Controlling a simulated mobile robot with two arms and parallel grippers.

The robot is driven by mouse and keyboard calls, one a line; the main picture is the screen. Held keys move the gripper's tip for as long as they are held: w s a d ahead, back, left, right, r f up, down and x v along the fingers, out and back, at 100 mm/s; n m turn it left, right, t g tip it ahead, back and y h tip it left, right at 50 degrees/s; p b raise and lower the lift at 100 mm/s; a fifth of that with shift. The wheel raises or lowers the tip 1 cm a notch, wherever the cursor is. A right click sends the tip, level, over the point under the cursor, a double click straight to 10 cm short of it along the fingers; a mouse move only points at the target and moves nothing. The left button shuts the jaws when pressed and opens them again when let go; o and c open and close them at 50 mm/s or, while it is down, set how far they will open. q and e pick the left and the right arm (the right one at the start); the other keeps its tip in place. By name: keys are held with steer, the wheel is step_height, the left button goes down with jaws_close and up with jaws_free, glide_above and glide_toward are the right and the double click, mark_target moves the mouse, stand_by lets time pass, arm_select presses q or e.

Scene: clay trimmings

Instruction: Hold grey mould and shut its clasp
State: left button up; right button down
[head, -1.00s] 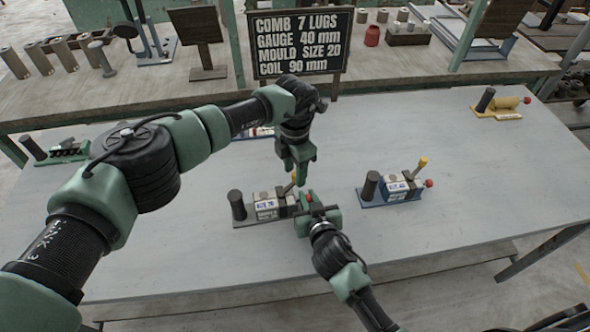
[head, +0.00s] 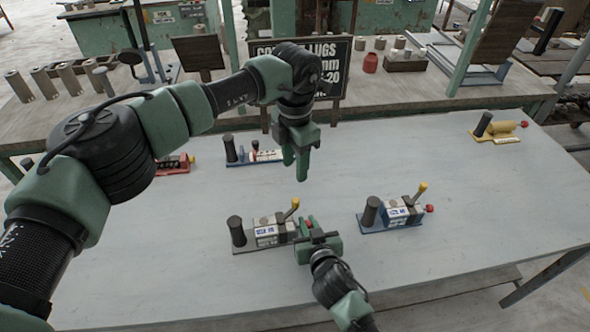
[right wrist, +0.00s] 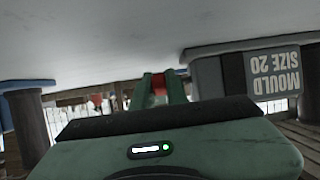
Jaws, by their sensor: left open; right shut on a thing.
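The grey mould (head: 265,235) stands left of centre on the table, with a black post at its left end. Its clasp lever (head: 291,212) stands up, leaning right, with a yellow knob (head: 295,202). My right gripper (head: 303,232) is shut on the mould's red knob (right wrist: 158,82) at its right end, largely hidden by the fingers in the head view. In the right wrist view the mould's label reads upside down, "MOULD SIZE 20" (right wrist: 273,73). My left gripper (head: 302,176) is open and empty, above and behind the lever, apart from it.
A blue-based mould (head: 395,213) with a yellow-knobbed lever stands close right of my right gripper. A yellow mould (head: 497,130) is at the back right. A red mould (head: 175,164) and a white-and-blue one (head: 252,155) stand behind. A dark sign (head: 338,95) stands behind my left arm.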

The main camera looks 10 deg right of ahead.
steer(key=c, duration=1.3)
jaws_free()
